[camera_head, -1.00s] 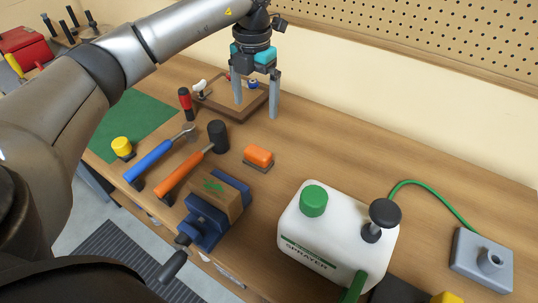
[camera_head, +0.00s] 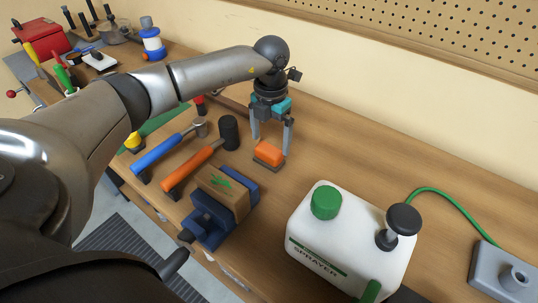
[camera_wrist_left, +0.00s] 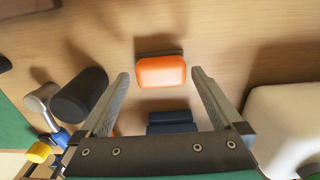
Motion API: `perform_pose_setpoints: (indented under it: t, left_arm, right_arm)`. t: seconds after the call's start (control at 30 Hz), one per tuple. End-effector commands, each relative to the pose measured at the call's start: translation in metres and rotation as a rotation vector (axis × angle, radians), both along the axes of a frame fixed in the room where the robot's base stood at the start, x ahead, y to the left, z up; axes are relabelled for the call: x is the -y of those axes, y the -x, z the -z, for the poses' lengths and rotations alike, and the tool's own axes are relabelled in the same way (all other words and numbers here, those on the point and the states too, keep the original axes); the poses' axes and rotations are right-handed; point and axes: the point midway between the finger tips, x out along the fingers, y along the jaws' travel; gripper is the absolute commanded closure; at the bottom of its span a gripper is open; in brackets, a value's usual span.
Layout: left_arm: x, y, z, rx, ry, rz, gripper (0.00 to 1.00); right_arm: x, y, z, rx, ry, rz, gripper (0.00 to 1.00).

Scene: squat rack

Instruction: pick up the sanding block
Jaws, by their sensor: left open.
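The sanding block (camera_head: 268,153) has an orange top and a dark base and sits on the wooden bench. My left gripper (camera_head: 270,146) is open, pointing down, with its fingers on either side of the block in the head view. In the left wrist view the block (camera_wrist_left: 161,71) lies between and beyond the two fingertips (camera_wrist_left: 160,75), with a gap on each side. I cannot tell how far the tips are above the bench. My right gripper is not in view.
A black-headed mallet (camera_head: 229,131) and a blue-handled hammer (camera_head: 163,153) lie left of the block. A blue vise (camera_head: 211,222) holding a wood piece (camera_head: 222,190) is in front. A white sprayer (camera_head: 342,241) stands to the right. Bare bench lies right of the block.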

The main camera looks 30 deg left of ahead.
Motion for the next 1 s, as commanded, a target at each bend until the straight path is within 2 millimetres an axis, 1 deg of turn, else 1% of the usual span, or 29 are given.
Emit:
perform_pose_setpoints:
  t: [0.03,0.13,0.27,0.37,0.57,0.67,1.0]
  left_arm:
    - [0.0,0.004,0.008,-0.005,0.0,0.0,0.0]
    - [0.0,0.009,0.024,-0.005,0.001,0.0,0.0]
    - [0.0,0.008,0.04,-0.002,0.001,-0.002,0.0]
    - [0.0,0.008,0.045,-0.001,0.0,-0.001,0.0]
    - [0.0,0.008,0.045,-0.001,0.0,-0.001,0.0]
    - [0.0,0.008,0.045,-0.001,0.0,-0.001,0.1]
    - [0.0,0.008,0.045,0.0,0.001,-0.001,0.48]
  right_arm:
    - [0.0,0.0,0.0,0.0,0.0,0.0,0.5]
    - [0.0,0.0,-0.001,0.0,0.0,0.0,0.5]
    - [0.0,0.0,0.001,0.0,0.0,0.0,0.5]
    - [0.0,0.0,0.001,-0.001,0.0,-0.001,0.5]
    - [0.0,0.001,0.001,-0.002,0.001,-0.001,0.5]
    - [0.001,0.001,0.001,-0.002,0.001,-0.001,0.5]
    - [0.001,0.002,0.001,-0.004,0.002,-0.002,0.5]
